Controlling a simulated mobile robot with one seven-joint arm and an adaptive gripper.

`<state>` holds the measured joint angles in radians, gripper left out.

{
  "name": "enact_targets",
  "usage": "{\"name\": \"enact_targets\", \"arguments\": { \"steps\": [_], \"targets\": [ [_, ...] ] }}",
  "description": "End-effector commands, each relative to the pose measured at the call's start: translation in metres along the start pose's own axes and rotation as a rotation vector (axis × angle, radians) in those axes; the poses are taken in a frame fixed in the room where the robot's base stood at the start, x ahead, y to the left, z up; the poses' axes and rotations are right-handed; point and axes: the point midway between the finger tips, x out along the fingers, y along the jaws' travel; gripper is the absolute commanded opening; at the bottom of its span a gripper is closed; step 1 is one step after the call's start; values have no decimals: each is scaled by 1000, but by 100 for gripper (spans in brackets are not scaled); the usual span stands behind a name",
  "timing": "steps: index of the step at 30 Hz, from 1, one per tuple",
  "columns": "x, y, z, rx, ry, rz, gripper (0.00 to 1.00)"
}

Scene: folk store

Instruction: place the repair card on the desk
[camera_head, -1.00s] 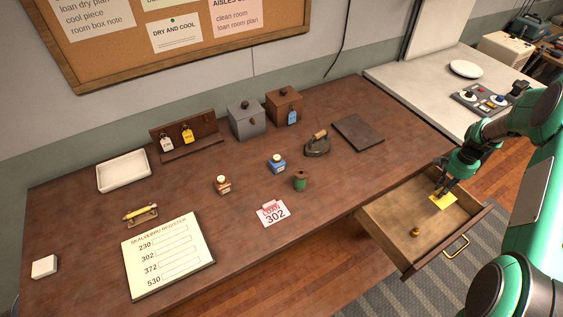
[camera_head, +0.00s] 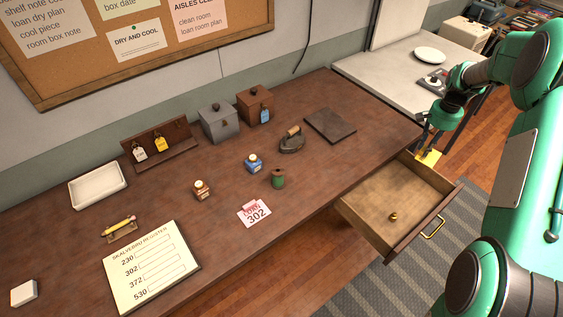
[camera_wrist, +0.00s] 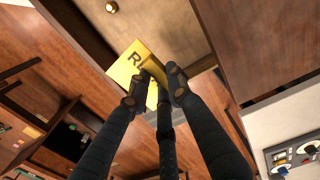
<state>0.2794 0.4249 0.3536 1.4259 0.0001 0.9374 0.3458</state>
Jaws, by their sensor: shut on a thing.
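The yellow repair card (camera_head: 431,158) is held in my gripper (camera_head: 426,140) above the far end of the open drawer (camera_head: 393,197), near the desk's right edge. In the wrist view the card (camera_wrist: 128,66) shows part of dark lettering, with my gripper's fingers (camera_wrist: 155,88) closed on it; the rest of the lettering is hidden. The brown desk (camera_head: 225,235) stretches to the left of the drawer.
A pink-topped loan card marked 302 (camera_head: 254,213), a green spool (camera_head: 278,179), an iron (camera_head: 292,141) and a dark flat slab (camera_head: 330,126) lie on the desk. A brass knob (camera_head: 393,216) sits in the drawer. The desk's front right is clear.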

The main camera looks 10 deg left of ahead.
Motion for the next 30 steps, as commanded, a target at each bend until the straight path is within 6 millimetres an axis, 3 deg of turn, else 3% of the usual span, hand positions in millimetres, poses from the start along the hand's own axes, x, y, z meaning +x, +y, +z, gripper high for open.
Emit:
{"name": "enact_targets", "arguments": {
  "steps": [8, 30],
  "targets": [
    [-4, -26, 10, -293, -4, 1, 6],
    [-5, -108, 55, -1328, -4, -2, 6]
  ]
}}
